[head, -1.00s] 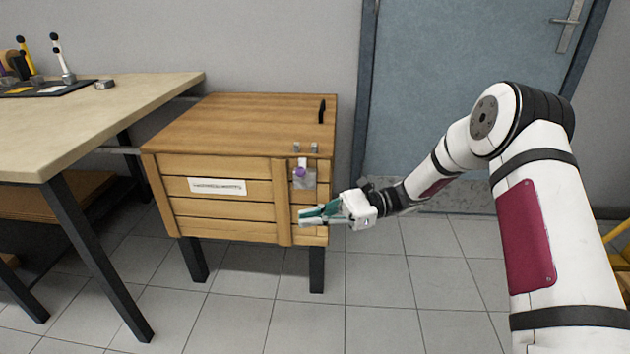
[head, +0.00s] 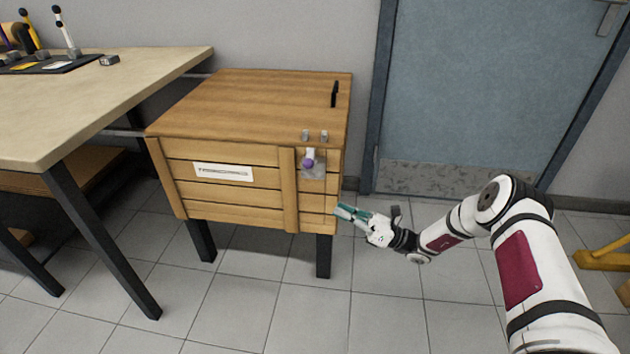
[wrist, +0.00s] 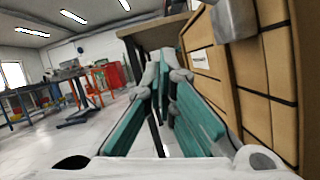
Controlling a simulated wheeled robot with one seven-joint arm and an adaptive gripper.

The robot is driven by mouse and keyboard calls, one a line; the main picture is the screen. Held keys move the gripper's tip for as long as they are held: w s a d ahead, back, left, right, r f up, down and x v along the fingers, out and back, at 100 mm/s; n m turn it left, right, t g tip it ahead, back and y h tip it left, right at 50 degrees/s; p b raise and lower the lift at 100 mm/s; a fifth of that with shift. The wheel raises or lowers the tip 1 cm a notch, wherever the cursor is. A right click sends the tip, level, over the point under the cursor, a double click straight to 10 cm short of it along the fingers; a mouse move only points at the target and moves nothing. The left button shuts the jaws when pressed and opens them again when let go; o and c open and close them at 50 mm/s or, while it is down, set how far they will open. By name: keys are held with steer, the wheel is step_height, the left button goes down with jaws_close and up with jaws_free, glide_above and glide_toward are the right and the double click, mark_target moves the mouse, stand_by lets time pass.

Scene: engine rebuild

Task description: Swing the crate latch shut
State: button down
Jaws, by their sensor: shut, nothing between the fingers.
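The wooden crate (head: 230,200) stands on dark legs in the middle of the head view, its lid down. Its latch (head: 309,161), a pale lever with a purple knob, sits on a grey metal plate near the top right of the front. Two small grey lugs (head: 314,136) stand above it at the lid's edge. My gripper (head: 340,211) is shut and empty, below and right of the latch, by the crate's lower right front corner and apart from the latch. In the wrist view its teal fingers (wrist: 163,85) point along the crate front (wrist: 255,85).
A workbench (head: 100,100) with a dark tool tray (head: 50,64) stands left of the crate. A black handle (head: 334,94) rises from the lid's right side. A blue door (head: 480,100) is behind.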

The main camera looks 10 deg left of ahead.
mark_target(311, 158)
steer(key=w+a+r+b, duration=0.2)
steer(key=a+r, duration=0.5)
steer(key=a, duration=0.1)
steer(key=shift+a+r, duration=0.3)
stand_by(0.3)
steer(key=shift+w, duration=0.1)
steer(key=shift+r, duration=0.1)
steer(key=shift+r+m+t+p, duration=0.2)
steer(key=shift+m+t+p, duration=0.1)
steer(key=shift+m, duration=0.3)
